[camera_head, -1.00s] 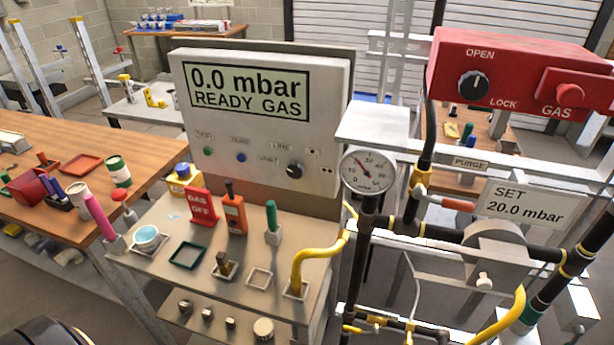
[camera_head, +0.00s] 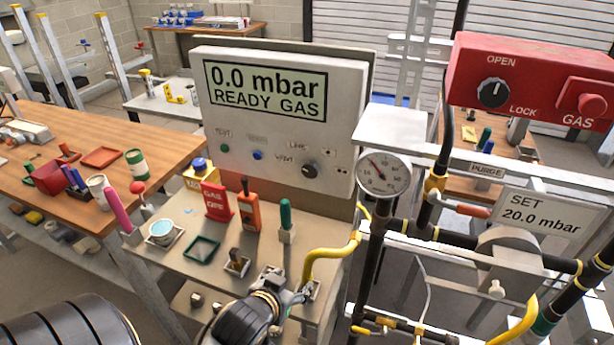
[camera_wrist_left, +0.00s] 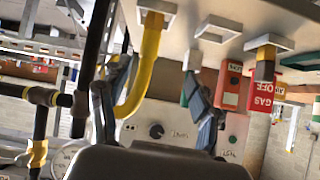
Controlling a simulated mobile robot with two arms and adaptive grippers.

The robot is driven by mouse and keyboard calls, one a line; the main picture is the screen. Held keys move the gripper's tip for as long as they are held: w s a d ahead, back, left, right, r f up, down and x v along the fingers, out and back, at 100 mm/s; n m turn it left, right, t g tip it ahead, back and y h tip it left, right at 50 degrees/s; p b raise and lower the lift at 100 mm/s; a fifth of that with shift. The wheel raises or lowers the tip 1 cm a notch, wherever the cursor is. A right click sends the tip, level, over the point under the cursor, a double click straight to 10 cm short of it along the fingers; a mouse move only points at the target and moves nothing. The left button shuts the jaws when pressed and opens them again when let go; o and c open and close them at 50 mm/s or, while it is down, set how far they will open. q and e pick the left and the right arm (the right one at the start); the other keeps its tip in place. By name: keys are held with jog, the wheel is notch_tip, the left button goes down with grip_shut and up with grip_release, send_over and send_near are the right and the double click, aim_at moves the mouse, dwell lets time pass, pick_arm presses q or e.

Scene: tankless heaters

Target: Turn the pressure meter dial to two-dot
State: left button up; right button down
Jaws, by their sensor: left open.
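The pressure meter is the pale panel (camera_head: 285,120) with a screen reading "0.0 mbar READY GAS". Its black dial (camera_head: 309,170) is at the lower right of the face, with small dot marks to its right; the two-dot label (camera_head: 341,170) is the lower one. I cannot clearly tell where the dial points. My left gripper (camera_head: 290,287) is open and empty, low over the front of the bench, apart from the dial. In the left wrist view, which is upside down, the dial (camera_wrist_left: 156,130) shows between the two spread fingers (camera_wrist_left: 155,98). My right gripper is out of view.
A yellow hose (camera_head: 330,262) rises close beside my left gripper. A green-handled tool (camera_head: 286,218), an orange meter (camera_head: 249,212) and a red GAS OFF sign (camera_head: 217,203) stand before the panel. A round gauge (camera_head: 384,173) and pipes are on the right.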

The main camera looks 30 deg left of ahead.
pick_arm(q)
jog(key=w+a+r+n+t+y, duration=0.1)
jog(key=w+a+r+t, duration=0.2)
jog(key=r, duration=0.3)
jog(key=w+a+r+n+t+y, duration=0.1)
jog(key=w+a+r+t, duration=0.25)
jog(key=r, duration=0.25)
jog(key=p, duration=0.3)
send_near(309, 173)
jog(key=shift+t, duration=0.25)
jog(key=x, duration=0.7)
jog(key=shift+w+f, duration=0.1)
jog(key=shift+f, duration=0.05)
jog(key=shift+w+a+p, duration=0.2)
jog(key=shift+w+p, duration=0.1)
jog(key=shift+w, duration=0.35)
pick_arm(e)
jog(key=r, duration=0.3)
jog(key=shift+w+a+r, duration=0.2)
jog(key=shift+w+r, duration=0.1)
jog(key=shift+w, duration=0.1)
pick_arm(q)
jog(key=shift+c, duration=0.4)
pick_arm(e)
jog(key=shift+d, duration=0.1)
pick_arm(q)
jog(key=c, duration=1.1)
